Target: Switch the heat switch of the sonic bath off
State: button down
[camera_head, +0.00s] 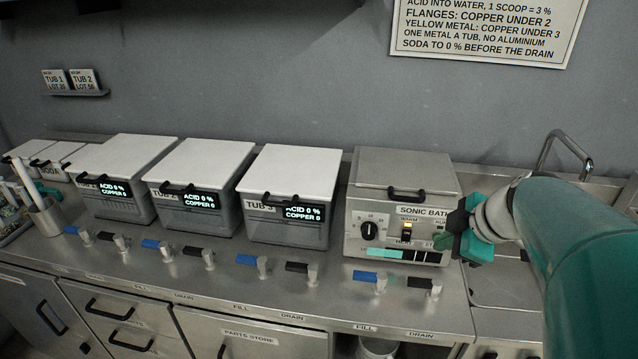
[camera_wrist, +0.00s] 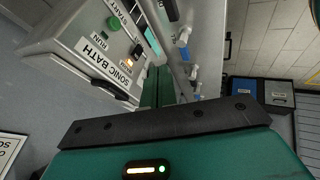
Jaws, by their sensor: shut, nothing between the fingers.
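The sonic bath (camera_head: 358,205) is a grey metal box with a lidded top at the right of the tub row. Its front panel carries a round black knob, a small black heat switch (camera_head: 406,239) and a lit amber lamp (camera_head: 407,226) above it. The switch's exact lever position is too small to tell. My gripper (camera_head: 447,243) is shut and empty at the right end of the panel, right of the switch. In the wrist view the bath (camera_wrist: 85,50) appears upside down at upper left, with the lit lamp (camera_wrist: 129,60) and my teal fingers (camera_wrist: 158,92) beside it.
Three lidded tubs (camera_head: 287,180) stand left of the bath, with displays reading acid 0 %. Blue and black valve handles (camera_head: 370,277) line the counter's front edge below. A sink with a curved tap (camera_head: 565,150) lies to the right, behind my arm.

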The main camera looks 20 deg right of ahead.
aim_at(406, 235)
jog(key=x, duration=1)
jog(key=shift+a+f, duration=0.1)
jog(key=shift+f, duration=0.05)
jog(key=shift+w+d+f, duration=0.1)
jog(key=shift+w+d, duration=0.5)
jog(key=shift+w, duration=0.2)
jog(key=shift+w+d+f, duration=0.1)
jog(key=shift+w+d, duration=0.45)
jog(key=shift+w, duration=0.25)
